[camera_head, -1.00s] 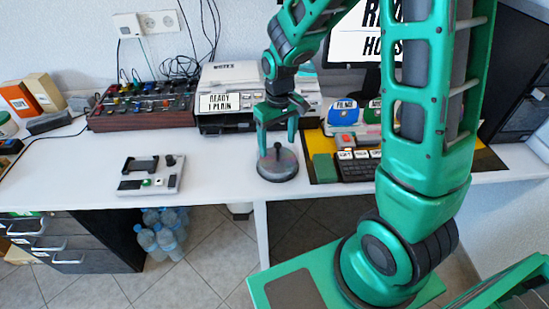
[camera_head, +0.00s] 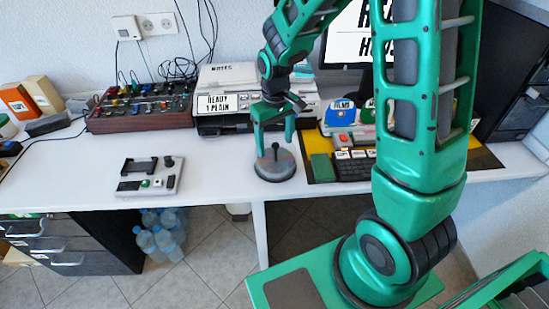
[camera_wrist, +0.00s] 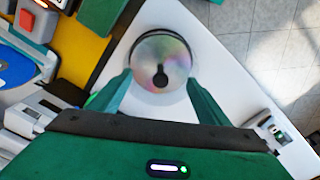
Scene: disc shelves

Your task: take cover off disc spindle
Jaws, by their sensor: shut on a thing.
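The disc spindle (camera_head: 275,170) stands upright on the white table near its front edge, a round dark base with shiny discs. My gripper (camera_head: 275,148) points down over it, one finger on each side. In the wrist view the spindle (camera_wrist: 160,62) shows from above as a round shimmering disc with a dark post at its middle. My gripper's fingers (camera_wrist: 162,84) reach to its near sides there. The gripper is shut on the cover, which is clear and hard to make out; its edges and its height above the base cannot be told.
A printer (camera_head: 225,100) stands behind the spindle. A yellow and black mat (camera_head: 488,158) with a keypad and coloured boxes lies close on the right. A small grey device (camera_head: 150,176) sits to the left, with bare table between it and the spindle.

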